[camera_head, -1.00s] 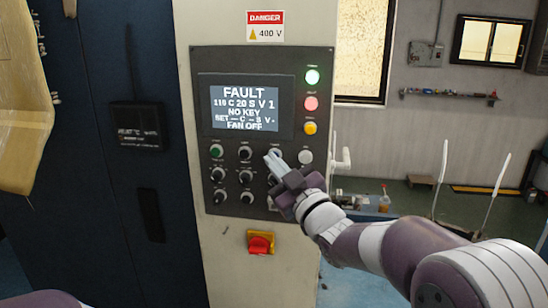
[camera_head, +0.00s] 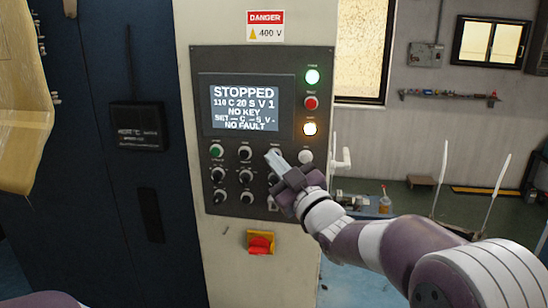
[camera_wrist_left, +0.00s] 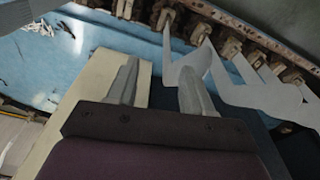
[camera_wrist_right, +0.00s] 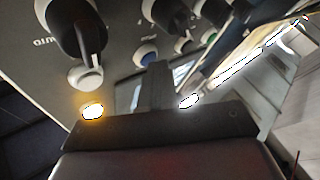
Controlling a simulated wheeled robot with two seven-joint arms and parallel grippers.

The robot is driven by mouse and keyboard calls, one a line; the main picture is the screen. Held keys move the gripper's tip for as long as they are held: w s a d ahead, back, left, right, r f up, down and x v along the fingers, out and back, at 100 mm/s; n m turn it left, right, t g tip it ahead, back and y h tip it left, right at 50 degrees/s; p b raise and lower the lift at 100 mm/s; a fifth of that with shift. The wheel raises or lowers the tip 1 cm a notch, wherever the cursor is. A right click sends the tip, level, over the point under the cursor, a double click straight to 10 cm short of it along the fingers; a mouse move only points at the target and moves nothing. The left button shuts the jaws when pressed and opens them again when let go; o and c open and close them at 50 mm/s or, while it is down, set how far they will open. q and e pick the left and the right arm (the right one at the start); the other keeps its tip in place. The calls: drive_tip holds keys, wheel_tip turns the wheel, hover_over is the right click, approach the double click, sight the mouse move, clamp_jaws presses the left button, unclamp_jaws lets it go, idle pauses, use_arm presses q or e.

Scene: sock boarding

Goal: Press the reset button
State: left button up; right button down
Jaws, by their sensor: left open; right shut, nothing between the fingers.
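The grey control panel (camera_head: 292,200) stands upright on the cream cabinet front. Its screen (camera_head: 244,90) reads "STOPPED" and "NO FAULT". My right gripper (camera_head: 273,158) is shut and empty, its fingertips at the panel's upper row of controls, third from the left. They hide the control there in the head view, and its small label is not readable. In the right wrist view, a blue button (camera_wrist_right: 145,55) shows just beyond the shut fingers; I cannot tell whether they touch it. My left gripper (camera_wrist_left: 160,88) is open and empty in the left wrist view.
Several black knobs surround the right fingertips, with a white button (camera_head: 305,157) just right. A green lamp (camera_head: 312,76), red lamp (camera_head: 311,103) and bright amber lamp (camera_head: 310,128) line the panel's right side. A red switch (camera_head: 260,243) sits below.

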drive_tip(key=shift+s+a+b, duration=0.15)
drive_tip(key=shift+s+b, duration=0.5)
drive_tip(key=shift+s, duration=0.15)
drive_tip(key=s+b, duration=0.1)
drive_tip(key=s, duration=0.1)
drive_tip(key=s+a+b, duration=0.1)
drive_tip(key=s+b, duration=0.1)
drive_tip(key=shift+s, duration=0.4)
